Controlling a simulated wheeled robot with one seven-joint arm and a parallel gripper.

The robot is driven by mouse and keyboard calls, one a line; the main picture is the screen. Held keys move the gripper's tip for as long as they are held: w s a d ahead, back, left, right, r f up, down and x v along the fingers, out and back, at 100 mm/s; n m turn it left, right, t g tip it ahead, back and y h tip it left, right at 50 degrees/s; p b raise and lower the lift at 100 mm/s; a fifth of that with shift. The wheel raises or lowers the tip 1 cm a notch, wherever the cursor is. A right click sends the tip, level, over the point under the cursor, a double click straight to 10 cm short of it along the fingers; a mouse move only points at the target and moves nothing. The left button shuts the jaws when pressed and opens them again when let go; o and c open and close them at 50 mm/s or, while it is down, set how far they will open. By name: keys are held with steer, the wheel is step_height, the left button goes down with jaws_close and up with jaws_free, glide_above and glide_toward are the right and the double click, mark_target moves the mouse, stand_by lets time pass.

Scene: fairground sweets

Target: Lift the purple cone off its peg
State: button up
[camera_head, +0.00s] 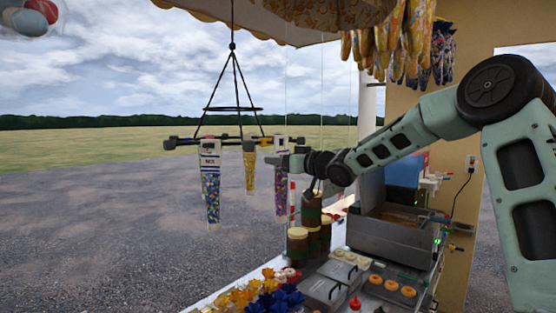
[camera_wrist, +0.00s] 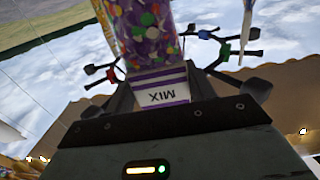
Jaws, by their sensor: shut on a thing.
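The purple cone (camera_head: 280,188) is a clear bag of mixed sweets with a white header, hanging point down at the right of the round rack (camera_head: 234,109). My gripper (camera_head: 284,161) reaches it from the right at its header. In the wrist view the purple cone (camera_wrist: 148,35) fills the top middle, and its purple-striped "MIX" header sits between the jaws of my gripper (camera_wrist: 163,95), which are shut on it. Whether the header is still on its peg is hidden. A blue cone (camera_head: 211,190) and a yellow cone (camera_head: 250,172) hang to the left.
Rack arms with coloured tips (camera_wrist: 225,50) lie close around the held cone in the wrist view. Brown jars (camera_head: 298,245) stand below on the counter, with a fryer (camera_head: 390,236) to the right. Open air and gravel lie left of the rack.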

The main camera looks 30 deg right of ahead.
steer(key=shift+v, duration=0.95)
